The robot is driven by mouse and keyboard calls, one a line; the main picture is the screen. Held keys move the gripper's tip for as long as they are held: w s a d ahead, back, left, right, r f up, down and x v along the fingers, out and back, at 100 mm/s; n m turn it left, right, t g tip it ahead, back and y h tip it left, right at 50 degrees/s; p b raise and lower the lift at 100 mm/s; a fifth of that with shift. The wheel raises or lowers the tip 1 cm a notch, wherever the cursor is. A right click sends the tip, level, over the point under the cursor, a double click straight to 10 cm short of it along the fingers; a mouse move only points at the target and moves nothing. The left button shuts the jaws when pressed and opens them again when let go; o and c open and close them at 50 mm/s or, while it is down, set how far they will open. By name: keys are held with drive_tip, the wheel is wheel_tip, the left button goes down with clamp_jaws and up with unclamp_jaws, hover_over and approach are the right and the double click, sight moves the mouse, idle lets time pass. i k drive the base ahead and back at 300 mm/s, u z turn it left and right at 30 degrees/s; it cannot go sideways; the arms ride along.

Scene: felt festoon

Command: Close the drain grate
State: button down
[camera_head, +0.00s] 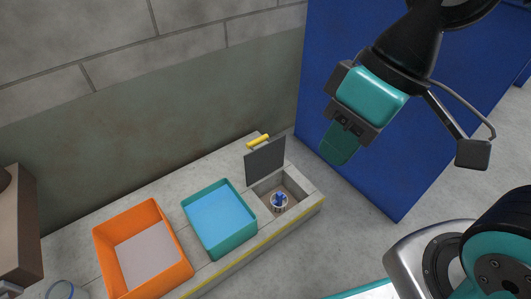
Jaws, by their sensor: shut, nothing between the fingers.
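The drain grate looks like a dark grey flat panel (264,161) standing upright at the back edge of a square recess. A yellow bar (258,141) shows behind its top edge. The recess (296,190) below it is open. Inside the recess is a small white ring-shaped part with a blue piece (280,200) in it. My gripper (340,147) is at the upper right, shut and empty, pointing down. In the picture it is to the right of the panel and apart from it.
A teal tray with a blue inside (187,205) and an orange tray (181,241) stand on the concrete ledge (210,160), left of the recess. A blue panel (325,60) stands behind my gripper. Bare floor (345,235) lies to the right. A brown block (15,225) is at far left.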

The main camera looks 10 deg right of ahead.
sight(263, 160)
drive_tip(key=u, duration=1.05)
drive_tip(key=i, duration=0.4)
drive_tip(key=z, duration=0.2)
